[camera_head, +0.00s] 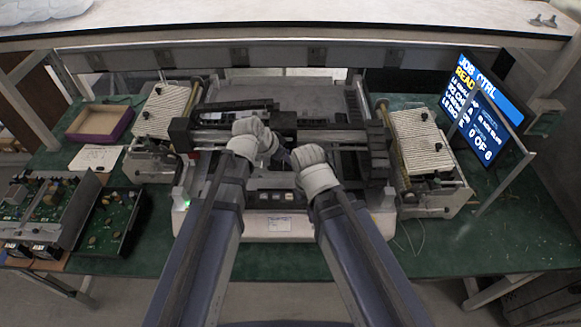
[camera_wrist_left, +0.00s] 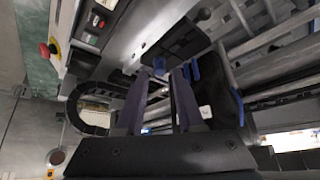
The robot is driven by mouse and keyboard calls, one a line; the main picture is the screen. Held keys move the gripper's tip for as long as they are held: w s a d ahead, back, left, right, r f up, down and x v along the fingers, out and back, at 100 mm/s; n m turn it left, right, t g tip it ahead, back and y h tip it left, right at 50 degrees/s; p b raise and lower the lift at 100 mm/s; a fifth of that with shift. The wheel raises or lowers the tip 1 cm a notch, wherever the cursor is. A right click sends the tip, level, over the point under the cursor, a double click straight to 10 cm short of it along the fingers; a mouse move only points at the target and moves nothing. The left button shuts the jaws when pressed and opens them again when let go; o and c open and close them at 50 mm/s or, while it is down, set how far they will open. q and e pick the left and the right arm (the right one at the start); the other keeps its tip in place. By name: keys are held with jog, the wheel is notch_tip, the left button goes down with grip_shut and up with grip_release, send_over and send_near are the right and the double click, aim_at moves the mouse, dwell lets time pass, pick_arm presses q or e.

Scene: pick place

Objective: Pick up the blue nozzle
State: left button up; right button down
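A small blue piece (camera_wrist_left: 159,63), which looks like the blue nozzle, shows in the left wrist view just beyond the tips of my left gripper (camera_wrist_left: 159,77). Its two dark fingers stand apart with a gap between them, and I see nothing held there. Other blue parts (camera_wrist_left: 194,68) show right beside the right finger. In the head view my left gripper (camera_head: 272,143) is over the middle of the machine (camera_head: 281,224), and the nozzle cannot be made out. My right gripper (camera_head: 285,158) is close to the left one; its fingers are too dark to read.
Feeder units (camera_head: 424,140) stand at both sides of the machine. An empty purple-brown box (camera_head: 100,122) and circuit boards (camera_head: 110,222) lie on the left of the green table (camera_head: 500,240). A monitor (camera_head: 481,112) stands at the right. A red button (camera_wrist_left: 44,49) shows in the wrist view.

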pick_arm(q)
jog(key=shift+b+x, duration=0.45)
jog(key=shift+x, duration=0.6)
jog(key=shift+r, duration=0.1)
jog(key=shift+s, duration=0.1)
jog(key=shift+c, duration=0.4)
grip_shut()
